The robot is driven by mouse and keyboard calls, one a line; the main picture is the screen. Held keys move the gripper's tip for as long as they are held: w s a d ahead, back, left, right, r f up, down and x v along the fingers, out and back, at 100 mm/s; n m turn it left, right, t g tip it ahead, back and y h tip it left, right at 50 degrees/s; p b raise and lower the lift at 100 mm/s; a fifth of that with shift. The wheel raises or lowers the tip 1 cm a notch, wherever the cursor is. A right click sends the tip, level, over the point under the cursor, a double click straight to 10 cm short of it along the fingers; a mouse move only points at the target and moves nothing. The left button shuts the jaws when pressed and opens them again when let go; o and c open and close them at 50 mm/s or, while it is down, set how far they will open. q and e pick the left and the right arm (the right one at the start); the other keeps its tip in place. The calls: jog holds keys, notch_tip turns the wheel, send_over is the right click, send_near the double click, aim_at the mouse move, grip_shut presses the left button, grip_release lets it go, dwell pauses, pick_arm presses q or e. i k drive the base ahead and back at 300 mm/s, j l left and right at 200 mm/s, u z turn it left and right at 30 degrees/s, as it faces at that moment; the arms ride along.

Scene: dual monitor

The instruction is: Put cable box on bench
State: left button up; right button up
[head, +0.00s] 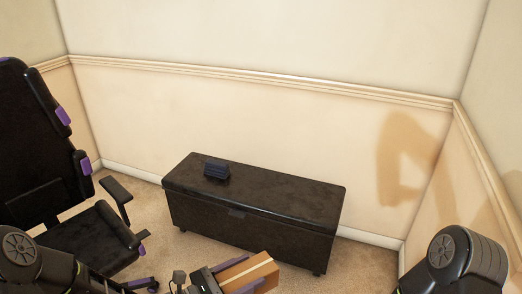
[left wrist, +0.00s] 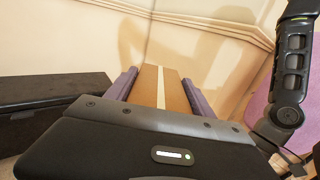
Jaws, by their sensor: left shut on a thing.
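A brown cardboard cable box (head: 248,271) with a pale tape stripe is held in my left gripper (head: 240,278) at the bottom of the head view, in front of the bench. In the left wrist view the box (left wrist: 161,90) sits between the two purple fingers, which are shut on its sides. The dark bench (head: 265,202) stands against the back wall. Its end also shows at the left of the left wrist view (left wrist: 50,92). My right gripper is out of the head view; only part of that arm shows at the lower right.
The middle and right of the top are clear. A black and purple office chair (head: 85,235) stands at the left. Walls close in behind and at the right.

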aim_at(259, 184)
jog(key=i+l+u, duration=0.1)
jog(key=i+u, duration=0.25)
jog(key=i, duration=1.85)
jog(key=i+z, duration=0.15)
jog(key=z, duration=0.7)
